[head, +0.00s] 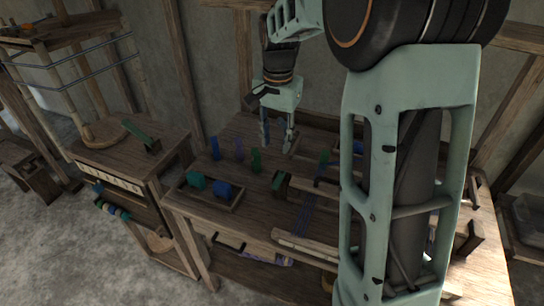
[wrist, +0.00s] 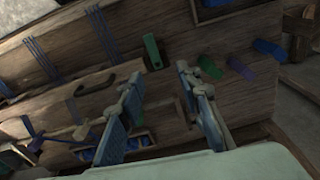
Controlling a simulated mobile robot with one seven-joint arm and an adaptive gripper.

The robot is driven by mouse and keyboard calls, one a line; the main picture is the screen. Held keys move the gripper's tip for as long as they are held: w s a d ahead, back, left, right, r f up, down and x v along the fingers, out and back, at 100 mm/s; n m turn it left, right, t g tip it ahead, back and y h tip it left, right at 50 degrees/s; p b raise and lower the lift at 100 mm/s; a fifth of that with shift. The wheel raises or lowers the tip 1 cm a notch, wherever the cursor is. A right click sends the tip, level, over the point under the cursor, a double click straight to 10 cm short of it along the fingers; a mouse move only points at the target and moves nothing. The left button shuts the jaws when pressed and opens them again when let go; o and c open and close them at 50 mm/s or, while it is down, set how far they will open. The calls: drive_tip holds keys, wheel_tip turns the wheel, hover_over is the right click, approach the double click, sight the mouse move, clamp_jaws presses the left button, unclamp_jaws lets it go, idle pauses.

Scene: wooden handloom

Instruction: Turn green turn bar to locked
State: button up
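My gripper (head: 277,139) is open and empty above the loom bench; its two blue-grey fingers also show apart in the wrist view (wrist: 160,77). A green piece on a dark wooden block (head: 281,182) stands on the bench, in front of my gripper in the head view. It shows beyond the fingertips in the wrist view (wrist: 151,52). A longer green bar (head: 137,131) lies slanted by a wooden block on the left cabinet, away from my gripper. I cannot tell which of these is the turn bar, nor any locked mark.
Blue (head: 214,148), purple (head: 239,149) and green (head: 256,160) upright pieces stand in a row on the bench. A wooden tray (head: 236,207) holds teal and blue blocks at its front left. Blue threads (head: 300,218) run across the bench. My arm hides its right part.

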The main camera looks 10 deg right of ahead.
sight(278, 181)
drive_tip(key=shift+g, duration=0.3)
drive_tip(key=f, duration=0.8)
drive_tip(key=s+f, duration=0.1)
drive_tip(key=f, duration=0.4)
drive_tip(key=shift+d, duration=0.2)
drive_tip(key=shift+c, duration=0.4)
drive_tip(key=shift+n, duration=0.3)
clamp_jaws()
